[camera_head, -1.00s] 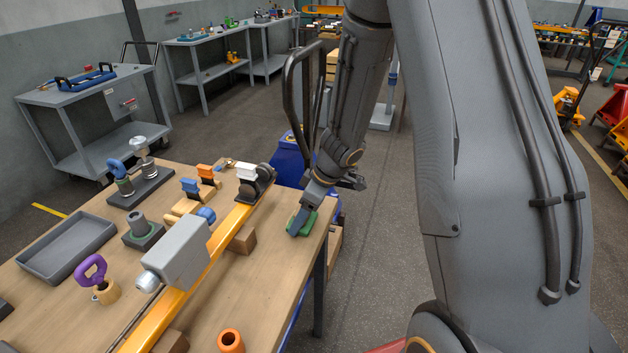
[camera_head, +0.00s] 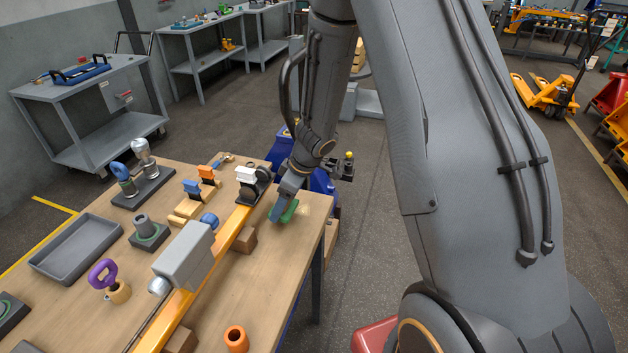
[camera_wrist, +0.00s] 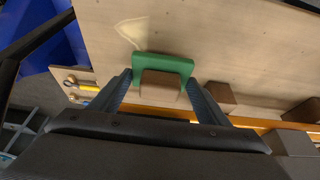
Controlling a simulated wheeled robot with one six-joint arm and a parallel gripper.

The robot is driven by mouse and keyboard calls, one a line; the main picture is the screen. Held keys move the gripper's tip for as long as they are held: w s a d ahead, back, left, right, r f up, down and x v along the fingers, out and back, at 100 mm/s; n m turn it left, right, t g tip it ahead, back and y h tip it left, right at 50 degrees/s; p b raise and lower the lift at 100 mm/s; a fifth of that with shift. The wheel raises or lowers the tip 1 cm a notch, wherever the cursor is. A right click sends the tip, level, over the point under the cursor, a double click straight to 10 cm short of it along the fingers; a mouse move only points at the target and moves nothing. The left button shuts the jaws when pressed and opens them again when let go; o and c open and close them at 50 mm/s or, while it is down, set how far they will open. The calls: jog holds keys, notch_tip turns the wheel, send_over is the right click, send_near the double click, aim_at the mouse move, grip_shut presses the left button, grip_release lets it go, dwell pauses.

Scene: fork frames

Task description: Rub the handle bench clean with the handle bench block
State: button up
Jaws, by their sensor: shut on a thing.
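The handle bench block is a green pad with a brown grip (camera_wrist: 160,86). My gripper (camera_wrist: 155,92) is shut on the brown grip, with one finger on each side. In the head view my gripper (camera_head: 281,205) is low over the bench's far right corner, with the green block (camera_head: 290,211) under it. The block looks down on the wooden bench top (camera_head: 215,300), though exact contact is hard to tell. A pale mark (camera_wrist: 130,32) shows on the wood beside the block in the wrist view.
A yellow bar (camera_head: 190,295) with a grey housing (camera_head: 184,254) runs along the bench left of my gripper. A wooden block (camera_head: 244,240) sits under the bar. An orange ring (camera_head: 236,339) stands near the front. A grey tray (camera_head: 75,250) lies at left. Bare wood lies between ring and gripper.

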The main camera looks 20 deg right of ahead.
jog(key=shift+r+p, duration=1.4)
jog(key=shift+p, duration=0.35)
jog(key=shift+r, duration=1.05)
jog(key=shift+d, duration=0.1)
